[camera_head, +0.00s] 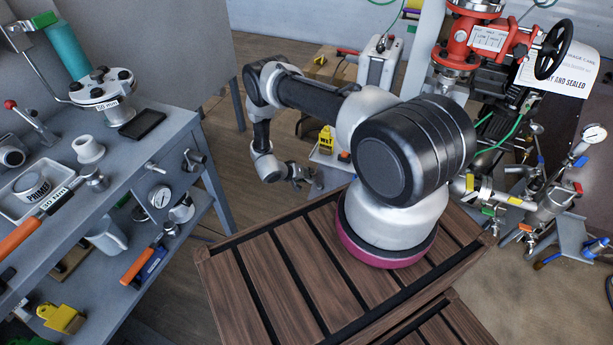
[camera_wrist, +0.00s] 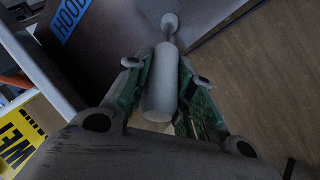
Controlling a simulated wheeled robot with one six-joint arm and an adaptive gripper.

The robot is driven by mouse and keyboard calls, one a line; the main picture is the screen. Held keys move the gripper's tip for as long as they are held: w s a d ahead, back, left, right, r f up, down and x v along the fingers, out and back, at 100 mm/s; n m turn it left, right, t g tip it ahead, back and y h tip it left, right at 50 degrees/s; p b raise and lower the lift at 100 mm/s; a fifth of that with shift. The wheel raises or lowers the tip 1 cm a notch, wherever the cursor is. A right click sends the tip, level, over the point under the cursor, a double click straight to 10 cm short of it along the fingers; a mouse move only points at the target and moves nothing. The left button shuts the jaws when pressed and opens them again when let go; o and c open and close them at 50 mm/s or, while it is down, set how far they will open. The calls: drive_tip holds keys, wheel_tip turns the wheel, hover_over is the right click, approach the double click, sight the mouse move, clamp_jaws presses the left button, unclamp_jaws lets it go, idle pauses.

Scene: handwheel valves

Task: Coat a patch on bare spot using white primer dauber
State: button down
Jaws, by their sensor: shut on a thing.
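In the wrist view my gripper (camera_wrist: 160,75) is shut on the pale grey handle of the dauber (camera_wrist: 160,95). The dauber's thin neck and rounded pale tip point away from the gripper, toward a dark grey surface (camera_wrist: 130,25). I cannot tell whether the tip touches that surface. A blue label reading HOOD (camera_wrist: 70,18) is on the surface, left of the tip. No bare spot can be made out. In the head view my gripper (camera_head: 300,176) is low behind the wooden deck, and the dauber cannot be made out there.
A yellow WET sign (camera_head: 326,139) stands near my gripper and shows at the lower left of the wrist view (camera_wrist: 20,140). The grey bench (camera_head: 150,135) holds tools at left. A red valve with a black handwheel (camera_head: 553,50) and pipework stand at right.

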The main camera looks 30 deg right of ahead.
drive_tip(key=shift+d, duration=0.1)
drive_tip(key=s+d, duration=0.4)
drive_tip(key=s, duration=0.2)
drive_tip(key=shift+d, duration=0.3)
idle(0.3)
drive_tip(key=shift+w+a, duration=0.8)
drive_tip(key=shift+w, duration=0.2)
drive_tip(key=shift+w+a, duration=0.75)
drive_tip(key=shift+w, duration=0.3)
drive_tip(key=shift+w+a, duration=0.8)
drive_tip(key=shift+w, duration=0.2)
drive_tip(key=shift+s+a+r, duration=0.4)
drive_tip(key=shift+a+r, duration=0.15)
drive_tip(key=shift+r, duration=0.2)
drive_tip(key=shift+s+a+r, duration=0.45)
drive_tip(key=shift+a+r, duration=0.05)
drive_tip(key=shift+r, duration=0.2)
drive_tip(key=shift+s+a+r, duration=0.4)
drive_tip(key=shift+a+r, duration=0.15)
drive_tip(key=shift+r, duration=0.2)
drive_tip(key=shift+s+a+r, duration=0.35)
drive_tip(key=shift+a+r, duration=0.05)
drive_tip(key=shift+r, duration=0.15)
drive_tip(key=shift+s+a+r, duration=0.3)
drive_tip(key=shift+a+r, duration=0.05)
drive_tip(key=shift+r, duration=0.2)
